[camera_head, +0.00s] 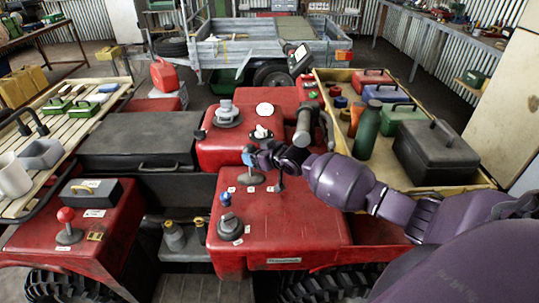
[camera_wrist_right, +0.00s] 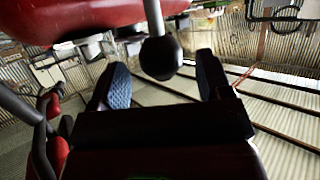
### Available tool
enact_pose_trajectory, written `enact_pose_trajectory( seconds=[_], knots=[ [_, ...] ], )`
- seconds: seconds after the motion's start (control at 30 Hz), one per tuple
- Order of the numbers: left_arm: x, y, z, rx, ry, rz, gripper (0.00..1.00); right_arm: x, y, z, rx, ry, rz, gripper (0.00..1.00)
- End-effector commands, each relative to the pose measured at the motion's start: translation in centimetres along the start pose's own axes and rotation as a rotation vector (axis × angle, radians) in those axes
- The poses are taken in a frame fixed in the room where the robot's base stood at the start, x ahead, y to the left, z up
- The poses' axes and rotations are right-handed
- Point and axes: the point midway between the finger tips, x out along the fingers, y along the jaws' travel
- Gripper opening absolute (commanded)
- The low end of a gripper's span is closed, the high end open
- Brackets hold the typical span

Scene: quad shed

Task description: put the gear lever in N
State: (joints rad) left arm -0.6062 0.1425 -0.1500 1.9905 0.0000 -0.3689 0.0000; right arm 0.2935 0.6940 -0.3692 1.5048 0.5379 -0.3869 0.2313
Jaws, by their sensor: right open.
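A lever with a dark ball knob (camera_wrist_right: 160,57) on a metal shaft shows in the right wrist view. The knob is between the two blue-padded fingers of my right gripper (camera_wrist_right: 162,88), with gaps on both sides. In the head view my right gripper (camera_head: 252,158) is over a round grey lever base (camera_head: 250,179) on the red bodywork, with small white labels around it. The gripper hides the top of this lever, and I cannot read the labels. My right gripper is open. My left gripper is not in view.
A blue-knobbed control (camera_head: 225,198) and a grey dial (camera_head: 230,224) stand close by on the red body. A red-knobbed lever (camera_head: 67,217) is at the left. A wooden tray (camera_head: 462,183) holding a green bottle (camera_head: 367,130) and a black toolbox (camera_head: 437,155) lies beside my right arm.

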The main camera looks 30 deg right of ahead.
Motion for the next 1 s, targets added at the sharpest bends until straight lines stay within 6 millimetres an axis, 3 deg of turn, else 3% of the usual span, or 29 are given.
enact_pose_trajectory(
  seconds=[0.2, 0.43, 1.0],
  knots=[
    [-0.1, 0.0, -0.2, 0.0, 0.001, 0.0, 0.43, -3.7, 0.0, 0.1, 0.0, 0.0, -0.001, 0.72],
    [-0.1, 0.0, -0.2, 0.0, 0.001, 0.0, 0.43, -6.5, -0.1, 0.0, -0.001, 0.0, -0.001, 0.72],
    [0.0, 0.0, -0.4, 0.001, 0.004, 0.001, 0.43, -7.3, -0.1, 0.0, 0.0, 0.001, -0.002, 0.72]
  ],
)
